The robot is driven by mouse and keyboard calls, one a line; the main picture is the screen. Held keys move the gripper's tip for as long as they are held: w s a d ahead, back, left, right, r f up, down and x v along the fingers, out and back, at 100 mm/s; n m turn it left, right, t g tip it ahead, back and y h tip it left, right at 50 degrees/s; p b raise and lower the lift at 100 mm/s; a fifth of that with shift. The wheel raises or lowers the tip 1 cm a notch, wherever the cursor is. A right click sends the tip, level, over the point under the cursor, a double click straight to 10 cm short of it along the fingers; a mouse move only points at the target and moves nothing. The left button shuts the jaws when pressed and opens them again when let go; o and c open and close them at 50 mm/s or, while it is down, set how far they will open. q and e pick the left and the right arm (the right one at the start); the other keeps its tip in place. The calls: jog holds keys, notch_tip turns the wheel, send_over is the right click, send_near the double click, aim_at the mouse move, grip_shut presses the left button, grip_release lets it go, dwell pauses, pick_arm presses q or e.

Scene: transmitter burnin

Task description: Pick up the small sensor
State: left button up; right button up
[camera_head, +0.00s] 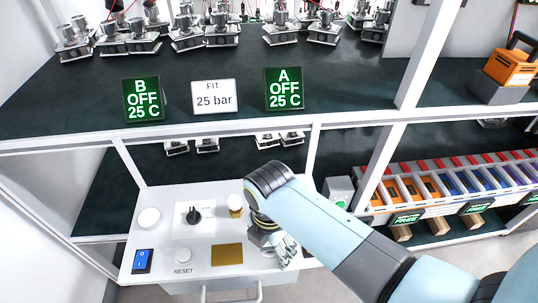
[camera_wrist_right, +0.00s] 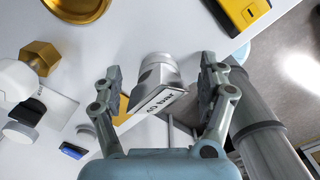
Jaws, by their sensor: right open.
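A small silver sensor (camera_wrist_right: 158,72) with a rounded metal body and a "40 bar" label shows in the right wrist view. My right gripper (camera_wrist_right: 163,82) is open, with one finger on each side of the sensor in that picture. Gaps show between the sensor and both fingers. In the head view my right gripper (camera_head: 279,250) is over the right end of the white bench panel (camera_head: 200,283), and a bit of silver metal shows beside it, largely hidden by the arm. My left gripper is in neither view.
The panel carries a black knob (camera_head: 194,215), a brass hex fitting (camera_head: 235,203), a blue switch (camera_head: 142,261) and a brass plate (camera_head: 227,254). A rack of coloured slots (camera_head: 410,190) is at the right.

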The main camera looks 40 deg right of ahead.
grip_shut()
dwell(0.3)
jog(key=shift+r, duration=0.15)
